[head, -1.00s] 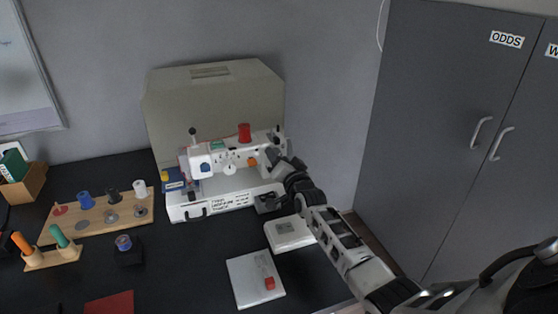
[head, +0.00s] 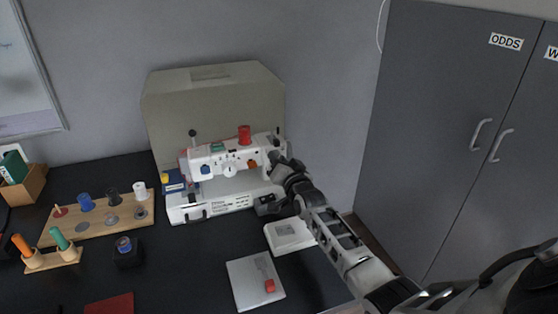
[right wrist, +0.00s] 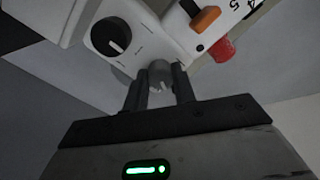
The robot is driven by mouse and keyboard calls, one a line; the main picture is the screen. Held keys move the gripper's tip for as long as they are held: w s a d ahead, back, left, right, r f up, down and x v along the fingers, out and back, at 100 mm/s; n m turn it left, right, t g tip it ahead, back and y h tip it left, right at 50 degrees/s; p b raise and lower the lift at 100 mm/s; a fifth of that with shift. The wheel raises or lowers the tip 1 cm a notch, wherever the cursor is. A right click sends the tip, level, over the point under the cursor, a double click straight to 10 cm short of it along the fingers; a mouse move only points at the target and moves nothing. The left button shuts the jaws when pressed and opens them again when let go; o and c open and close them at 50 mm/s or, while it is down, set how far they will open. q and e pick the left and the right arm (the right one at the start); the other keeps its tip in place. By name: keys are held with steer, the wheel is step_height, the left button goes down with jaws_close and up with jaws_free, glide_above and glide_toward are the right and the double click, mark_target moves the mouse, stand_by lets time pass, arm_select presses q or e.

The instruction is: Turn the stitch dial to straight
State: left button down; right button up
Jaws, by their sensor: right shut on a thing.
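The white sewing machine (head: 215,160) stands at the back of the black table. Its front carries a round white dial (head: 229,170), a blue knob (head: 205,169) and an orange lever (head: 252,164). My right gripper (head: 275,159) is at the machine's right end. In the right wrist view, my right gripper (right wrist: 160,85) has its fingers on either side of a small grey knob (right wrist: 161,75) with a pale mark. A larger black dial (right wrist: 110,37) with a white line is beside it. I cannot read which dial is for the stitch. My left gripper is not in view.
A beige cover (head: 215,100) stands behind the machine. A white pad (head: 288,235) and a plate with a red block (head: 269,286) lie in front. A wooden spool board (head: 98,218) is at left. Grey cabinets (head: 440,140) stand at right.

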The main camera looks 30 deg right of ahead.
arm_select(q)
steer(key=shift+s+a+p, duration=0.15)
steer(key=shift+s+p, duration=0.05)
steer(key=shift+p, duration=0.2)
arm_select(e)
steer(key=n, duration=1)
steer(key=shift+f, duration=0.1)
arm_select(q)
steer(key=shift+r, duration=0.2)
arm_select(e)
steer(key=shift+n+h, duration=0.3)
steer(key=o, duration=1)
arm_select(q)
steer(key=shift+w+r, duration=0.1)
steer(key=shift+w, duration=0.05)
arm_select(e)
steer(key=shift+r+v, duration=0.2)
steer(key=shift+v, duration=3.8)
steer(key=shift+r+v, duration=0.2)
steer(key=shift+v, duration=3.8)
